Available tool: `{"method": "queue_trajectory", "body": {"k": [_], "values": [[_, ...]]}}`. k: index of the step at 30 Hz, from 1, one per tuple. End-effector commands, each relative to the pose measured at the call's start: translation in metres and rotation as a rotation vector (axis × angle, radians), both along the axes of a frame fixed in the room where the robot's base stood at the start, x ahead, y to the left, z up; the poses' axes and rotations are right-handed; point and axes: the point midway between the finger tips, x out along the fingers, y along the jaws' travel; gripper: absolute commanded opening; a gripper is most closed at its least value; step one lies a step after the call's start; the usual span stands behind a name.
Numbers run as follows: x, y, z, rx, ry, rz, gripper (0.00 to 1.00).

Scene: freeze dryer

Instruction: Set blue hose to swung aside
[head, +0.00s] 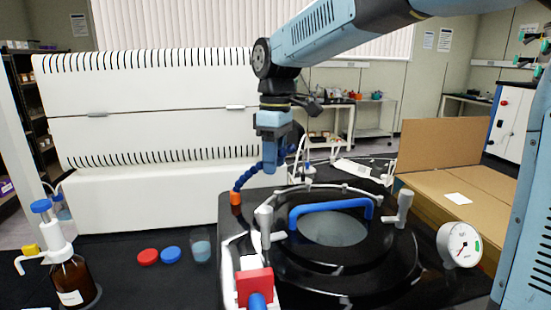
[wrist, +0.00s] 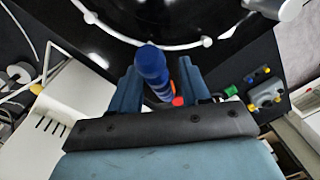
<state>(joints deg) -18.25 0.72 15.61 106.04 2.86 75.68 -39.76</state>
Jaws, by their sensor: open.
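The blue hose (head: 248,177) is segmented and rises from an orange fitting (head: 236,198) at the left back of the black apparatus, slanting up to the right towards my gripper (head: 274,155). My gripper points down, and its fingers hide part of the hose in the head view. In the wrist view, the blue hose (wrist: 152,62) shows between the two blue fingers of my gripper (wrist: 160,74). The jaws are open, with one finger on each side of the hose. I cannot tell whether either finger touches it.
The black round lid with a blue handle (head: 330,206) lies to the right. A red block (head: 254,287) with a blue stub is in front. A pressure gauge (head: 460,245) stands at right. A brown bottle (head: 72,278), caps and a beaker (head: 201,248) sit at left.

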Motion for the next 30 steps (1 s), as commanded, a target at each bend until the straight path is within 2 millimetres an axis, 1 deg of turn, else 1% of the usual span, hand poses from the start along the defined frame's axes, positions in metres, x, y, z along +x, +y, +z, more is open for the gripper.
{"method": "queue_trajectory", "body": {"k": [8, 23, 30], "values": [[0.0000, 0.0001, -0.0012, 0.000, 0.000, 0.000, 0.46], [0.0003, -0.0003, -0.0010, 0.000, 0.000, -0.001, 0.00], [0.0006, -0.0006, -0.0010, 0.000, -0.001, -0.001, 0.00]]}}
